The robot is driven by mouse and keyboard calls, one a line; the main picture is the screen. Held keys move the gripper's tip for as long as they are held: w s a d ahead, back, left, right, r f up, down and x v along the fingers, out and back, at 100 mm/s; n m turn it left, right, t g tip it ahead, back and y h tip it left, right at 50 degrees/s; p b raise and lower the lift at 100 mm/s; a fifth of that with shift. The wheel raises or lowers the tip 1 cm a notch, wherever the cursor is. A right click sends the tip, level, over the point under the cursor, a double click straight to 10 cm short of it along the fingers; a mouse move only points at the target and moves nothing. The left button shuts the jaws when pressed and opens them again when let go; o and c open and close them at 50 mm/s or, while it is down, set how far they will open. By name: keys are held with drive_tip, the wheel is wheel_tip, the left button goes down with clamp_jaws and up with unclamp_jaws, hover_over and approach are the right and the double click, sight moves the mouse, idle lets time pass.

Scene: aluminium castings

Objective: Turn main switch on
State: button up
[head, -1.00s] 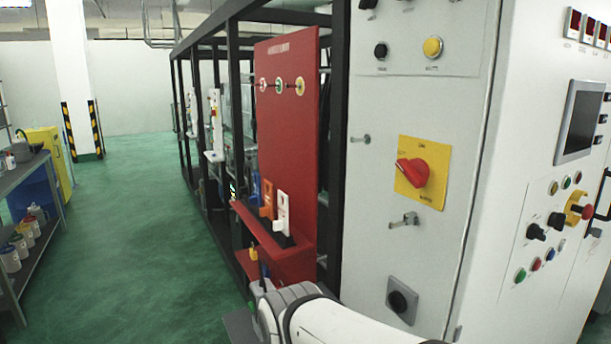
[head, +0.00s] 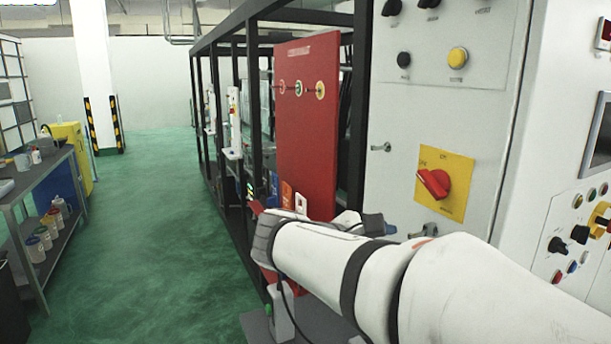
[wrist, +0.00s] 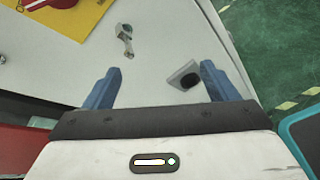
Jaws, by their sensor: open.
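The main switch is a red rotary knob (head: 433,184) on a yellow square plate (head: 459,193), on the front of the light grey cabinet. Its handle slants across the plate, its end towards the upper left. In the wrist view, part of the red knob (wrist: 50,4) and yellow plate (wrist: 82,22) shows at the top left edge. My gripper (wrist: 160,68) is open and empty, its two blue fingers apart in front of the cabinet panel. It is away from the knob and touches nothing that I can see. In the head view my arm partly hides it.
A metal latch (wrist: 125,38) and a dark square-based knob (wrist: 184,76) are on the panel near my fingers. A red panel (head: 308,120) stands left of the cabinet. A grey workbench (head: 40,185) is far left, with open green floor (head: 150,220) between.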

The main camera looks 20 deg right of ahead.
sight(428, 184)
wheel_tip(428, 184, up, 10)
drive_tip(key=w+n+h, duration=0.2)
drive_tip(key=h, duration=0.3)
drive_tip(key=d, duration=0.2)
drive_tip(key=d+p, duration=0.1)
drive_tip(key=d, duration=0.5)
drive_tip(key=shift+w+r+p, duration=0.2)
drive_tip(key=shift+w+p, duration=0.1)
drive_tip(key=shift+p, duration=0.05)
drive_tip(key=shift+c, duration=0.2)
